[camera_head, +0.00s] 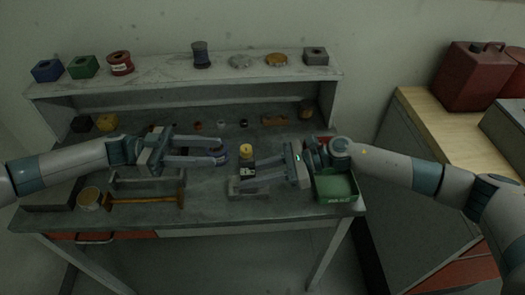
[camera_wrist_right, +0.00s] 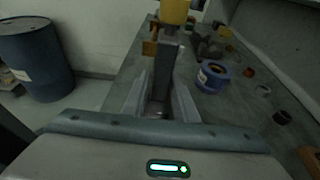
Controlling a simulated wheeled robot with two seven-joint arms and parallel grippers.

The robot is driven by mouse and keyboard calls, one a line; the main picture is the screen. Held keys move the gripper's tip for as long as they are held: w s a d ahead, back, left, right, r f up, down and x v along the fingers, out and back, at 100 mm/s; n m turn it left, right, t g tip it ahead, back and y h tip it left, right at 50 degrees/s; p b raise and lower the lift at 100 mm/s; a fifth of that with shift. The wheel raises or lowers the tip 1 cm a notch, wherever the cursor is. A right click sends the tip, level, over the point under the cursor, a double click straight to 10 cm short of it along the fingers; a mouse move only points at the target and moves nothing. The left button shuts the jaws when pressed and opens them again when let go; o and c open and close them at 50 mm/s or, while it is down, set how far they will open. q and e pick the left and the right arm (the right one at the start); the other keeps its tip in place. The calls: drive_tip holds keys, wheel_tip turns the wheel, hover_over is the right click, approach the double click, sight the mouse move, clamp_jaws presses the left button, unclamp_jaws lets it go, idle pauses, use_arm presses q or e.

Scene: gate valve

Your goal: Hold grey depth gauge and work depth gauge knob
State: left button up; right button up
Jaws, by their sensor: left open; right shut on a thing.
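The grey depth gauge (camera_wrist_right: 165,65) stands between the fingers of my right gripper (camera_wrist_right: 160,100) in the right wrist view, and the gripper is shut on it. Its yellow knob (camera_wrist_right: 173,12) is at the top, cut by the frame edge. In the head view the yellow knob (camera_head: 246,151) shows just above the fingers of my right gripper (camera_head: 241,172), which hide much of the gauge. My left gripper (camera_head: 224,153) is open, its fingers pointing right, a short way left of the knob and apart from it in the picture.
A blue ring-shaped roll (camera_wrist_right: 212,77) lies on the bench near the gauge. A green bin (camera_head: 336,188) stands right of my right gripper. A back shelf (camera_head: 185,70) holds several blocks and spools.

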sight(246, 151)
use_arm(q)
drive_tip(key=shift+w+d+f+m+y, duration=0.15)
drive_tip(key=shift+w+d, duration=0.1)
drive_tip(key=shift+d, duration=0.2)
drive_tip(key=shift+w+d+f+m+y, duration=0.15)
drive_tip(key=shift+w+d, duration=0.1)
drive_tip(key=shift+d, duration=0.2)
drive_tip(key=shift+r, duration=0.1)
drive_tip(key=s+d, duration=0.2)
drive_tip(key=d, duration=1)
drive_tip(key=shift+a, duration=0.1)
clamp_jaws()
